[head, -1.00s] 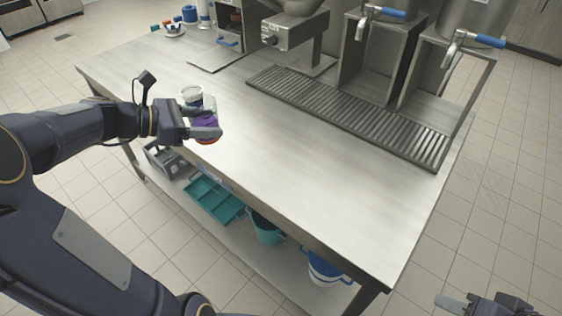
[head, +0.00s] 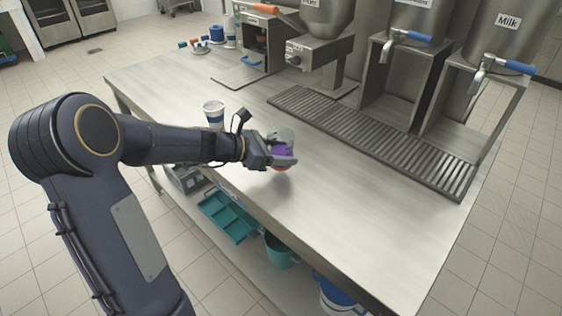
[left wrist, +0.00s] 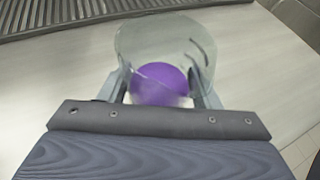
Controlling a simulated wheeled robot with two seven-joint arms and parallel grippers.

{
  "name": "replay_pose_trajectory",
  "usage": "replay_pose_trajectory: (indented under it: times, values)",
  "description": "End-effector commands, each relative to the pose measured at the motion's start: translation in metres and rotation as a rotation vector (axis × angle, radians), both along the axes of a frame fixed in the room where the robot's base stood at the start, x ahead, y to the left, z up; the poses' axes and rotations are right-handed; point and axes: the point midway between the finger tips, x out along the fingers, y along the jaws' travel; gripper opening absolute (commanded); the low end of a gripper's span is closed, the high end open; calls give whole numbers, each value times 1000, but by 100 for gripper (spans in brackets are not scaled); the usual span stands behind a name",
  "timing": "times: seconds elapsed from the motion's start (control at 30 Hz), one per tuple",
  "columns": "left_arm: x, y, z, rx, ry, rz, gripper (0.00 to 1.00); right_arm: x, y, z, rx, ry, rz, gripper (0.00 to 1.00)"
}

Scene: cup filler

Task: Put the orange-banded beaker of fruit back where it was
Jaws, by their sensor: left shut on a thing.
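The beaker (head: 284,138) is clear, with something purple inside and an orange band low down. My left gripper (head: 283,158) is shut on it and holds it above the steel table (head: 330,205), near the front edge; I cannot tell how high. In the left wrist view the beaker (left wrist: 165,45) stands between the two fingers, with a round purple thing (left wrist: 160,84) showing through its wall. The band is hidden in that view. My right gripper is out of view.
A ribbed drip tray (head: 375,140) runs below the dispensers, one labelled Milk (head: 505,40). A teal tray (head: 228,216) lies on the lower shelf. The table's right part is clear.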

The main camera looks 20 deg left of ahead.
Motion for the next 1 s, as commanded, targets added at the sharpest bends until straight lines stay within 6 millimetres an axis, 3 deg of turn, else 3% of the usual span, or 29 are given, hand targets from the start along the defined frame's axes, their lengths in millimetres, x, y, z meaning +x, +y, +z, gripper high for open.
replay_pose_trajectory:
  times: [0.1,0.2,0.6,0.63,0.7,0.8,1.0]
  values:
    - [0,0,-22,-3,4,0,28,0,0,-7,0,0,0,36]
    - [0,0,-30,-2,2,1,28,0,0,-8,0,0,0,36]
    - [0,0,-35,-1,0,-1,28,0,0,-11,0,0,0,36]
    - [0,0,-34,0,0,-1,60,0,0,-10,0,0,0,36]
    - [0,0,-33,0,0,-1,69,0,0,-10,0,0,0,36]
    - [0,0,-33,-1,1,-1,79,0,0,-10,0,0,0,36]
    - [0,0,-33,-1,1,-1,79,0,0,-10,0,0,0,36]
